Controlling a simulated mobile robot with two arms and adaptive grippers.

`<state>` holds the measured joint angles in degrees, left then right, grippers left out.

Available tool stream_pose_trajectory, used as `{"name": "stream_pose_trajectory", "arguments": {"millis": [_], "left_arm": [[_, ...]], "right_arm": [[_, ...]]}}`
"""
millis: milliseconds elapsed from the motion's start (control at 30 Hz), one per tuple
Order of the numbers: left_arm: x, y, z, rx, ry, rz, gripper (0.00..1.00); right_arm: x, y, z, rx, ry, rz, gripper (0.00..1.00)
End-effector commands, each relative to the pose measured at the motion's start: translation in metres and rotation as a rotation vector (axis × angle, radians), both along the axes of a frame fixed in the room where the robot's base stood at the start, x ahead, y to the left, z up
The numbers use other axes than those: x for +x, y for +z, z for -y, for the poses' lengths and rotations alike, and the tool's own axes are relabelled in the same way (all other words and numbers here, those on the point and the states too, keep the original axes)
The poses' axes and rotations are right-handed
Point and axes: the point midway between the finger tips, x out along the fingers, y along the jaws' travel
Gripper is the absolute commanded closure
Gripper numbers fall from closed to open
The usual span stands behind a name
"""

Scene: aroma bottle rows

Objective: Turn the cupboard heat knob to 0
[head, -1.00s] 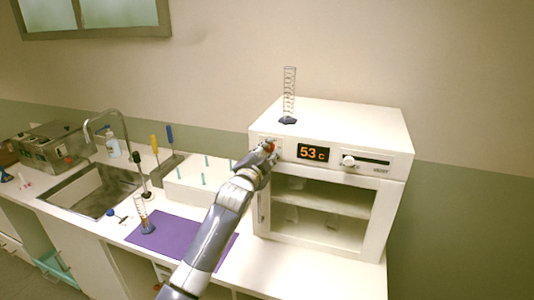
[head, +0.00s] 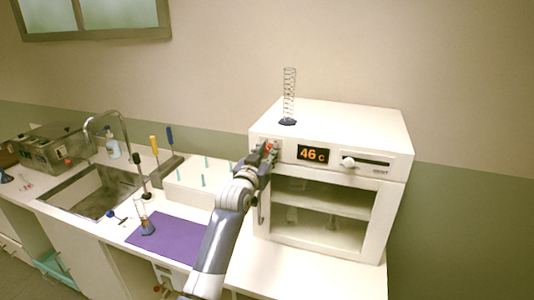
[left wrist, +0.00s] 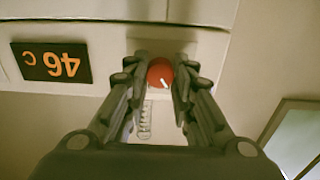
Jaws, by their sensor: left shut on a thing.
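The red heat knob (left wrist: 160,73) with a white pointer mark sits on the cupboard's front panel, and it also shows in the head view (head: 270,147) at the panel's left end. My left gripper (left wrist: 160,80) is shut on the knob, one finger on each side. In the head view the gripper (head: 268,153) partly covers the knob. The white cupboard (head: 400,200) has a dark display (head: 313,154) reading 46 C in orange, and the display appears upside down in the left wrist view (left wrist: 52,62). My right gripper is not in view.
A white vent slider (head: 348,162) is right of the display. A clear cylinder with a blue base (head: 288,121) stands on the cupboard. A purple mat (head: 165,238), a white rack (head: 200,183) and a sink (head: 92,192) are to the left. Counter below the cupboard is clear.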

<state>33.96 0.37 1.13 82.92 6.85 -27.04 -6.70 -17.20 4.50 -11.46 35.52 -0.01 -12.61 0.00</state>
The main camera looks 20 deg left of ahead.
Motion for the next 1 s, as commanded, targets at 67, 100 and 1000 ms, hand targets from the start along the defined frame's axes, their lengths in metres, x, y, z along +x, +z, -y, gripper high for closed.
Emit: {"name": "stream_pose_trajectory", "arguments": {"millis": [67,100,1000], "left_arm": [[0.000,-0.002,0.001,-0.077,0.000,-0.007,1.00],[0.000,-0.002,0.001,-0.115,-0.001,-0.009,1.00],[0.000,-0.002,0.001,-0.881,0.000,-0.035,1.00]], "right_arm": [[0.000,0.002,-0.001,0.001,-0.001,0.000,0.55],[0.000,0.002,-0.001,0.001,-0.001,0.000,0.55],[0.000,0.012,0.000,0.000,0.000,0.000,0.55]]}}
